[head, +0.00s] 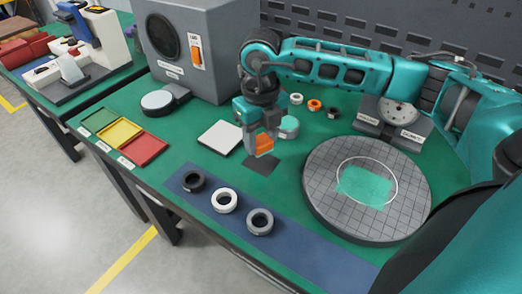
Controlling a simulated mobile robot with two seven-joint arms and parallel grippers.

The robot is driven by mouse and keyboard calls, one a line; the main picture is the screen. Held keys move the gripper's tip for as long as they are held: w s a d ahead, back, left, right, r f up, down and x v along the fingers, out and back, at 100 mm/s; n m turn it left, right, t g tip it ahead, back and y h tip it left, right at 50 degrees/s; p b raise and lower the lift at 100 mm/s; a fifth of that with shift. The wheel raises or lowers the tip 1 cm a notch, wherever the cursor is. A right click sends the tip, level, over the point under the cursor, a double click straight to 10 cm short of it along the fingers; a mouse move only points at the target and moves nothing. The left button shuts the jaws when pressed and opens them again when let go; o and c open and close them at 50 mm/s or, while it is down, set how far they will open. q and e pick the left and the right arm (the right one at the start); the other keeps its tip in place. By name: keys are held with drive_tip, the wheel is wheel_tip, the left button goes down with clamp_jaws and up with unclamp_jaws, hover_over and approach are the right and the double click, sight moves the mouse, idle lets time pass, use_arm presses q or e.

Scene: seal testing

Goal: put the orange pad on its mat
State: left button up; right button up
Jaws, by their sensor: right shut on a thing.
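My right gripper (263,143) reaches in from the right and points down, shut on the orange pad (264,147). The pad is held on edge between the fingers, which hide part of it. A small dark square mat (262,166) lies on the green bench top directly below the pad in the picture. I cannot tell whether the pad's lower edge touches the mat or is slightly above it. My left gripper is not in view.
A white square block (220,137) is left of the mat. A teal-topped round piece (289,130) stands close behind my gripper. A large round gridded plate (318,205) is to the right. Several rings lie on the blue strip (296,253) in front.

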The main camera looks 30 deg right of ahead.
sight(261, 152)
drive_tip(key=shift+f, duration=2)
drive_tip(key=shift+f, duration=0.1)
drive_tip(key=shift+f+b, duration=0.15)
drive_tip(key=shift+b, duration=0.25)
drive_tip(key=o, duration=0.9)
drive_tip(key=shift+o, duration=0.2)
wheel_tip(261, 152, up, 13)
drive_tip(key=shift+f+p, duration=0.2)
drive_tip(key=shift+p, duration=0.55)
drive_tip(key=shift+f, duration=0.1)
